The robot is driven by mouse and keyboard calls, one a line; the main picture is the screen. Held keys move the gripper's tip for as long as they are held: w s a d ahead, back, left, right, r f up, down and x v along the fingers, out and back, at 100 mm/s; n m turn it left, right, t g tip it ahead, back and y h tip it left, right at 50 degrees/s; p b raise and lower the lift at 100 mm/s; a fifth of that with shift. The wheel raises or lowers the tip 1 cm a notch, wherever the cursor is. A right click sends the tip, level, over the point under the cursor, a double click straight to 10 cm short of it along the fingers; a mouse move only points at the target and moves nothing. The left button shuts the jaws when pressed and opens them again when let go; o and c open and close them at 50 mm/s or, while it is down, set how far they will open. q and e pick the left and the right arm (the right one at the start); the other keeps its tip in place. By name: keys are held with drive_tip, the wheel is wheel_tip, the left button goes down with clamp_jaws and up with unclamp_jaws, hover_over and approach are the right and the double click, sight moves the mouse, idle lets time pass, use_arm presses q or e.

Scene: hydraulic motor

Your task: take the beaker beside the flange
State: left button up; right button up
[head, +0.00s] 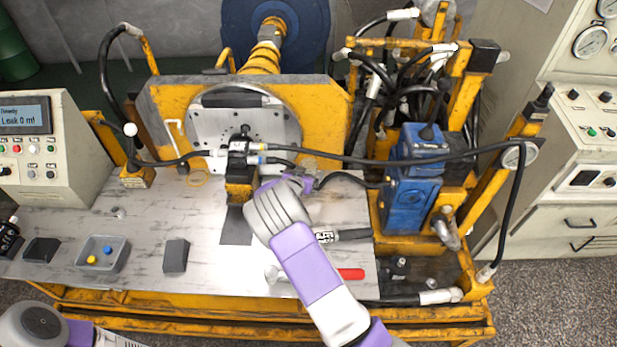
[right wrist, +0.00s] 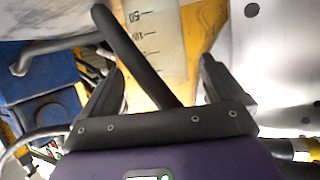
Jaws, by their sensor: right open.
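The beaker (right wrist: 172,35) is clear with dark graduation marks. It shows in the right wrist view, ahead of and between the fingers of my right gripper (right wrist: 163,78). These fingers are open, one on each side of it, and do not visibly touch it. A black hose (right wrist: 128,50) crosses in front of the beaker, and its base is not clear. In the head view my right gripper (head: 304,181) is just right of the black valve block, below the round grey flange (head: 278,125); the hand hides much there. My left gripper is out of view; only part of that arm shows.
Black hoses (head: 400,158) run from the valve block to the blue pump unit (head: 410,185) on the right. A grey tray (head: 103,262) with small coloured pieces and a dark block (head: 176,255) stand on the bench. The bench's left middle is mostly free.

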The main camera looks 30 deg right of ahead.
sight(308, 168)
drive_tip(key=x, duration=0.3)
drive_tip(key=shift+w+b, duration=0.1)
drive_tip(key=shift+b, duration=0.2)
drive_tip(key=shift+c, duration=0.2)
drive_tip(key=c, duration=1)
